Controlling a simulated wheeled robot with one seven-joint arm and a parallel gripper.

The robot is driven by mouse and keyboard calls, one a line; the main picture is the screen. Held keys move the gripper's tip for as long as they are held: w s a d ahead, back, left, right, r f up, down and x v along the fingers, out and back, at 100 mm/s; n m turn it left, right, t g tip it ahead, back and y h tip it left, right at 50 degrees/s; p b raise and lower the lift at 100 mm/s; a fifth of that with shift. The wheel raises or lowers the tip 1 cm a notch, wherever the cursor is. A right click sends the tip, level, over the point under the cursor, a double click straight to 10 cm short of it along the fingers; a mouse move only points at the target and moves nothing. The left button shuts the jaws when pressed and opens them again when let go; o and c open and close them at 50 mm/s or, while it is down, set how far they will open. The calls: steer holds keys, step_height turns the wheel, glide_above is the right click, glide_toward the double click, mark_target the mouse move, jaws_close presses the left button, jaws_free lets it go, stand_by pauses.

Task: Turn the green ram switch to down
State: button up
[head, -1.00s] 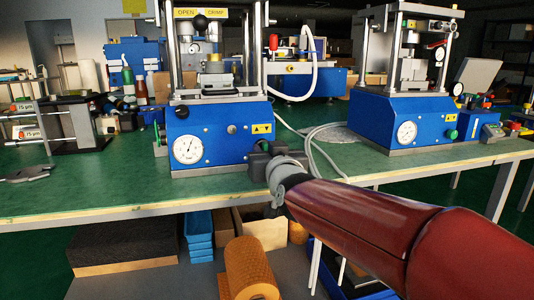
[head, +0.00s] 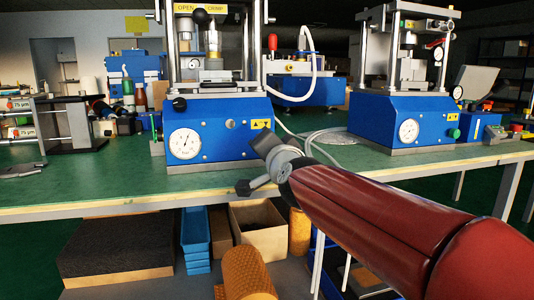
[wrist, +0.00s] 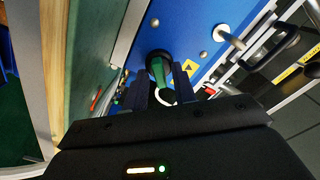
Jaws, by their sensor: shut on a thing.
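The green ram switch (wrist: 156,66) shows in the wrist view as a green and black knob on the blue press front, beside a yellow label with a black triangle. My gripper (wrist: 165,77) has its two fingers on either side of the switch and is shut on it. In the head view my gripper (head: 262,143) is at the lower right of the near blue press (head: 212,138), just below its yellow arrow label (head: 260,124). My gripper hides the switch there, and which way the switch points is unclear.
The press gauge (head: 185,143) is left of my gripper. A second blue press (head: 385,122) with its own green knob (head: 453,134) stands to the right. The green bench top (head: 100,185) is clear in front. A cardboard box (head: 270,238) and blue bins (head: 195,240) are below.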

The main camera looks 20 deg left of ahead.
steer(key=shift+f+m+b, duration=0.1)
steer(key=shift+m+b, duration=0.2)
steer(key=shift+m, duration=0.8)
steer(key=o, duration=0.6)
steer(key=shift+o, duration=0.2)
steer(key=shift+d, duration=0.1)
steer(key=v, duration=0.7)
steer(key=shift+s+b, duration=0.3)
steer(key=shift+s, duration=0.05)
